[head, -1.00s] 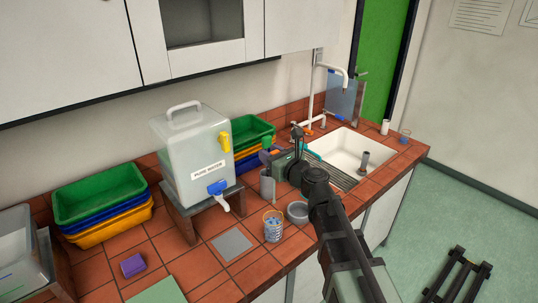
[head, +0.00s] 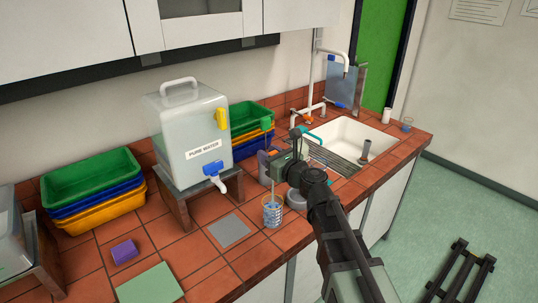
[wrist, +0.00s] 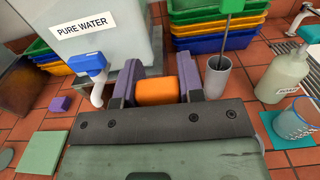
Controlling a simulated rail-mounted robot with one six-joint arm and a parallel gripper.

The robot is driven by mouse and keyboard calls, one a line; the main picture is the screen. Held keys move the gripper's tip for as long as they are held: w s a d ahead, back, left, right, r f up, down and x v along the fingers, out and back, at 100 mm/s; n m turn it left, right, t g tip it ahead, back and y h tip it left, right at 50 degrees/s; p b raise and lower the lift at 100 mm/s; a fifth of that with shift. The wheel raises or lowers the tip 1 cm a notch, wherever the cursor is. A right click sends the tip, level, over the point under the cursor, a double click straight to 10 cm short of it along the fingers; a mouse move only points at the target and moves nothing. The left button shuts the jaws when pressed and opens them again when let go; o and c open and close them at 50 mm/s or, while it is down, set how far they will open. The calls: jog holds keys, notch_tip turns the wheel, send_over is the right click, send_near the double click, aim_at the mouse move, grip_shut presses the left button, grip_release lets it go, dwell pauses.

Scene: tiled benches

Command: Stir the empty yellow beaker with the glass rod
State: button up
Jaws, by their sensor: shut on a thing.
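The yellow beaker (head: 272,215) stands upright on the red tiles in the head view, clear with a yellow rim and blue markings. My gripper (head: 275,166) is above it. A thin, faint glass rod (head: 271,190) runs down from the gripper to the beaker's mouth; its lower end is hard to make out. In the wrist view my gripper (wrist: 156,78) is shut on an orange block-like grip (wrist: 156,91), seemingly the rod's upper end. The rod's shaft and the yellow beaker are hidden there.
A pure water tank (head: 188,135) on a stand is left of the arm. The wrist view shows a grey cup (wrist: 218,76) with a green-handled tool, a bottle (wrist: 282,75) and a blue-tinted beaker (wrist: 297,122) at right.

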notch_tip(320, 180, down, 7)
jog(key=b, duration=0.6)
dwell(0.5)
